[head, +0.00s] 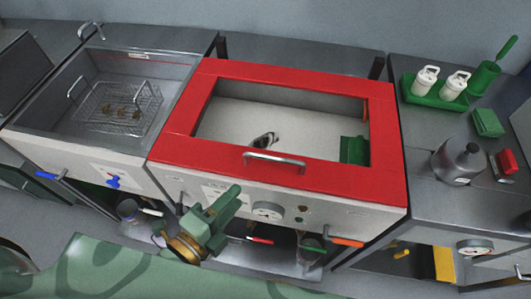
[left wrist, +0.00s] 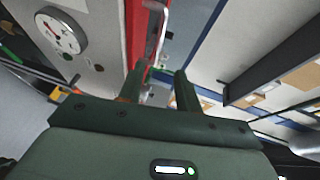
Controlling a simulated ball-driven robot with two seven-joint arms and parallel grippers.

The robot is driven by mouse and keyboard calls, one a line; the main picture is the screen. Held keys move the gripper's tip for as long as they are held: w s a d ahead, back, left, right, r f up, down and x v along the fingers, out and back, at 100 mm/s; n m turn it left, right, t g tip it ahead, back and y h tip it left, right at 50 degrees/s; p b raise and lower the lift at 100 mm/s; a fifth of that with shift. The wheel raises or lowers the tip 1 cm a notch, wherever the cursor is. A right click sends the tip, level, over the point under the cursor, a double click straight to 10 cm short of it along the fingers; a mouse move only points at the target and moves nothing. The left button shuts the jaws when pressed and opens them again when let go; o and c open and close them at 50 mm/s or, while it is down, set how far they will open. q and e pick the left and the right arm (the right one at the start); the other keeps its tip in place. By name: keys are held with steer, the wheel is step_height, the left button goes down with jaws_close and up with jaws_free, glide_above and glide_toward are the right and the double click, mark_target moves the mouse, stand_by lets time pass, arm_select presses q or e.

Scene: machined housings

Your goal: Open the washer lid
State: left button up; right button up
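The washer has a red lid (head: 190,105) with a large window, lying flat on its white body (head: 330,208). A metal bar handle (head: 275,156) is at the lid's front edge. My left gripper (head: 234,193) is in front of the washer, below and left of the handle. In the left wrist view its two fingers (left wrist: 158,82) are apart with nothing between them. The handle (left wrist: 158,32) and red lid edge (left wrist: 138,35) show beyond the fingertips, apart from them. My right gripper is not in view.
An open basin with a wire basket (head: 118,105) is left of the washer. On the right counter are a green tray (head: 435,94) with white bottles, a grey flask (head: 457,160) and a green box (head: 488,122). A gauge (head: 267,211) and orange lever (head: 346,242) are on the washer's front.

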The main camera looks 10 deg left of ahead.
mark_target(270, 160)
arm_select(q)
steer(key=b+x, duration=0.1)
steer(key=x, duration=1.4)
steer(key=shift+w+d+f, duration=0.1)
steer(key=shift+w+f, duration=0.05)
steer(key=shift+f, duration=0.1)
jaws_close()
